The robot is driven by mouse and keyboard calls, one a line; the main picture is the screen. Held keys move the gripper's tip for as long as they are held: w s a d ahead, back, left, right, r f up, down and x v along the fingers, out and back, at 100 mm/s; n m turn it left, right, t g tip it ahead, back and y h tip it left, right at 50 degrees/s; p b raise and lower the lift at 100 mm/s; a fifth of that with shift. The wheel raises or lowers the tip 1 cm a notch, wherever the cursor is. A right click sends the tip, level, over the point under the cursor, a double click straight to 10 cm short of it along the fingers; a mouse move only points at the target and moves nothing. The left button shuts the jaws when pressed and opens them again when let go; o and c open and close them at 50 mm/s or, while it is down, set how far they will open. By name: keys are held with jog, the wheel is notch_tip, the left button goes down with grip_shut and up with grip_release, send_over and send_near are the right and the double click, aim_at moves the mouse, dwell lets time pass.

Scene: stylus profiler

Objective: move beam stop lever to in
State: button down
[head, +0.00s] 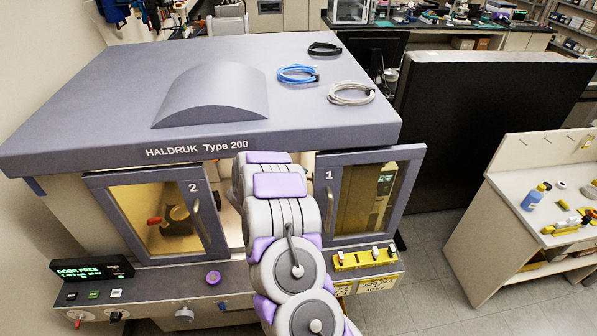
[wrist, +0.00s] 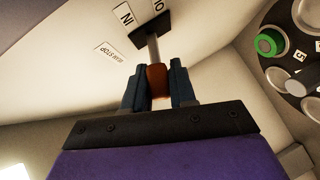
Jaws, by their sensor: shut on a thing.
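In the wrist view, the beam stop lever has an orange-brown knob (wrist: 157,80) on a grey metal shaft (wrist: 153,47). The shaft runs up to a dark mounting plate (wrist: 150,27) on a pale wall. My gripper (wrist: 157,76) has its two dark blue fingers on either side of the knob, shut on it. An IN label (wrist: 124,14) is left of the plate. A second label (wrist: 158,5) above it is cut off. A BEAM STOP label (wrist: 109,53) is lower left. In the head view my arm reaches into the cabinet, and my gripper is hidden.
In the head view, door 2 (head: 160,215) and door 1 (head: 366,195) stand either side of my arm under the cabinet top (head: 110,85). The display (head: 92,270) reads DOOR FREE. In the wrist view, a dark round plate (wrist: 283,75) with a green ring is at right.

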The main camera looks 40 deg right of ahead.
jog(key=shift+s+f+y, duration=0.1)
jog(key=shift+s+y, duration=0.05)
jog(key=shift+y, duration=0.15)
jog(key=c, duration=1)
grip_release()
jog(key=shift+p, duration=0.3)
jog(key=shift+a+r, duration=0.1)
jog(key=shift+r, duration=0.1)
jog(key=b+v, duration=0.1)
jog(key=v, duration=1.6)
jog(key=shift+a+f, duration=0.2)
jog(key=shift+d, duration=0.1)
